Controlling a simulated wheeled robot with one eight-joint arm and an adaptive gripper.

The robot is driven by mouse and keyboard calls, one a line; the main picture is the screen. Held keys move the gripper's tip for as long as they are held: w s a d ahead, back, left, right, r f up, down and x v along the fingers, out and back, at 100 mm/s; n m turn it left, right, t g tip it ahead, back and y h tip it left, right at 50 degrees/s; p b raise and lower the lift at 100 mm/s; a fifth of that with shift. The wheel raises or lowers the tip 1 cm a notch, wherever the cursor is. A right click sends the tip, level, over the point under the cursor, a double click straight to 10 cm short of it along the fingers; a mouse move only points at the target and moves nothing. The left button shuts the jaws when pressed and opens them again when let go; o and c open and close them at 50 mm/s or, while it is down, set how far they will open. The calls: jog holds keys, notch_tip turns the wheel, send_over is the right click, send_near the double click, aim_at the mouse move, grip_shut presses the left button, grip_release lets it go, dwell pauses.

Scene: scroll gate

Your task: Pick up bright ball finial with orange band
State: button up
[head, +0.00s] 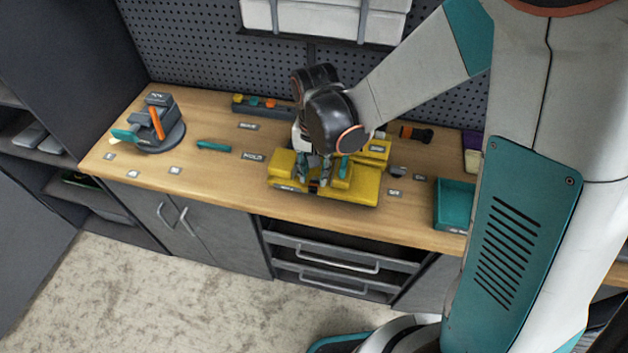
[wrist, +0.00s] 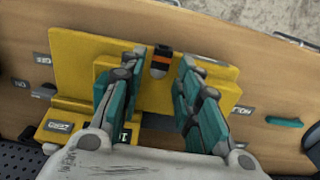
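The finial (wrist: 160,63) shows in the wrist view as a small piece with a dark end, an orange band and a paler end. It sits at the yellow fixture (wrist: 215,80), between my fingertips. My gripper (wrist: 161,58) is open above the fixture, with one teal finger on each side of the finial and a visible gap to both. In the head view my gripper (head: 313,178) points down at the yellow fixture (head: 355,190), and its fingers mostly hide the finial. I cannot tell how high the fingertips are above it.
A grey device with an orange lever (head: 156,122) stands at the left of the wooden bench (head: 215,175). A teal bin (head: 455,203) is at the right. A teal tool (head: 213,146) lies left of the fixture. A pegboard (head: 200,50) rises behind the bench.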

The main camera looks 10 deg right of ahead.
aim_at(314, 182)
jog(key=f, duration=0.2)
jog(key=w+f+b, duration=0.1)
jog(key=f, duration=0.1)
jog(key=shift+f, duration=0.2)
jog(key=shift+s+f, duration=0.1)
jog(key=shift+f, duration=0.3)
grip_shut()
